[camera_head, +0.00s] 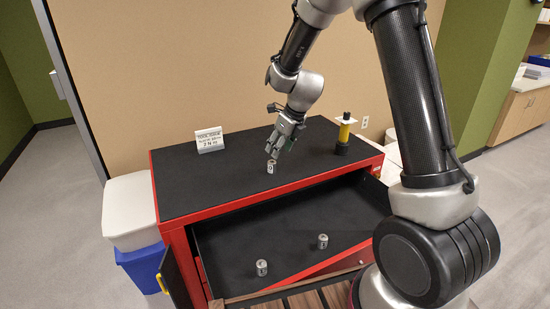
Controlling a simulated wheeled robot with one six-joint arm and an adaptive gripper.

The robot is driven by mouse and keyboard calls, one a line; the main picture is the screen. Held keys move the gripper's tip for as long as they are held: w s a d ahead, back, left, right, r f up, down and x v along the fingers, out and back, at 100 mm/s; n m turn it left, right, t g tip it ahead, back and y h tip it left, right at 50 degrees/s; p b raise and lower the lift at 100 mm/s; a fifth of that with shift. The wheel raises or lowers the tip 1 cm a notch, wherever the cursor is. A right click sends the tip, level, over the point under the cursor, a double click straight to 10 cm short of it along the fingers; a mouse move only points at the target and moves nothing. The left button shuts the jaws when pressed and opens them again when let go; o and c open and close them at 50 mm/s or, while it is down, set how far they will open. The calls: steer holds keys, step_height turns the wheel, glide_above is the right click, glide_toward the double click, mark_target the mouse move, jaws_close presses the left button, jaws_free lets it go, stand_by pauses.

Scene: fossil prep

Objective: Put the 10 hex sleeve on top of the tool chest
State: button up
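The red tool chest (178,191) has a black top and an open drawer (290,240). A small pale sleeve (271,168) with a dark mark is at the chest's top, near its front edge. My gripper (273,155) points down at this sleeve, its fingertips right at or just above it. I cannot tell whether the fingers grip it, or whether its base touches the top. Two similar sleeves stand apart in the drawer, one nearer the front (262,267) and one to the right (323,241). The numbers on the sleeves are too small to read.
A white sign (210,140) stands at the back left of the chest top. A yellow and black tool (344,131) stands at the back right. The black top between them is mostly clear. A white-lidded blue bin (141,265) is left of the chest.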

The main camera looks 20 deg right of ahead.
steer(key=s+d+r+n, duration=0.4)
steer(key=s+r+n, duration=0.3)
steer(key=s+r, duration=0.1)
steer(key=s+d+r+n, duration=0.3)
steer(key=s+r+n, duration=0.4)
steer(key=s+r, duration=0.2)
steer(key=s+d+r+n+h, duration=0.1)
steer(key=s+d+n, duration=0.2)
steer(key=s+n, duration=0.4)
steer(key=s+d+r+n+h, duration=0.1)
steer(key=s+d+n, duration=0.2)
steer(key=s+n, duration=0.5)
steer(key=s, duration=0.3)
steer(key=shift+d+r+h, duration=0.15)
steer(key=shift+r+h, duration=0.05)
steer(key=shift+h, duration=0.1)
